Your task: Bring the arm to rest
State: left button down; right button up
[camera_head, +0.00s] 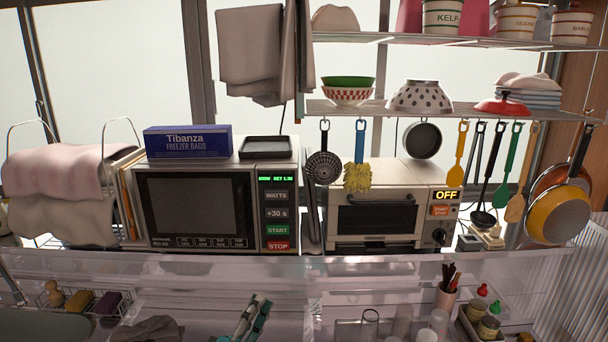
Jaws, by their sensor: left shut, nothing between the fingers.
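My left gripper (262,302) seems to be the pair of slim pale and teal pieces low in the head view, at the bottom edge left of centre. They lie side by side, tilted up to the right, with nothing seen held between them. The rest of the left arm cannot be made out. My right gripper and right arm are not in view.
A clear ledge (390,265) crosses the front. Behind it stand a microwave (190,205) and a toaster oven (375,215). A pen cup (446,298) and bottles are low right; a wire basket (70,303) is low left. Utensils hang from the shelf (350,108).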

pick_arm(q)
jog(key=s+a+f+m+g+y, duration=0.2)
jog(key=s+f+m+g+y, duration=0.2)
jog(key=s+f+m+g, duration=0.7)
jog(key=s+a+f+m+g+y, duration=0.1)
jog(key=s+a+f+g+y, duration=0.3)
jog(key=s, duration=0.7)
jog(key=s+a+f+m+g+y, duration=0.1)
jog(key=s+a+f, duration=0.5)
jog(key=s, duration=0.4)
notch_tip(320, 180, down, 27)
jog(key=s+g+b, duration=0.1)
jog(key=g, duration=0.1)
jog(key=s+a+f+g+b, duration=0.1)
jog(key=s+a+f, duration=0.1)
jog(key=s+f, duration=1.5)
jog(key=shift+s+a+f+m, duration=0.15)
jog(key=shift+a+f+m, duration=0.1)
jog(key=shift+f+m, duration=0.25)
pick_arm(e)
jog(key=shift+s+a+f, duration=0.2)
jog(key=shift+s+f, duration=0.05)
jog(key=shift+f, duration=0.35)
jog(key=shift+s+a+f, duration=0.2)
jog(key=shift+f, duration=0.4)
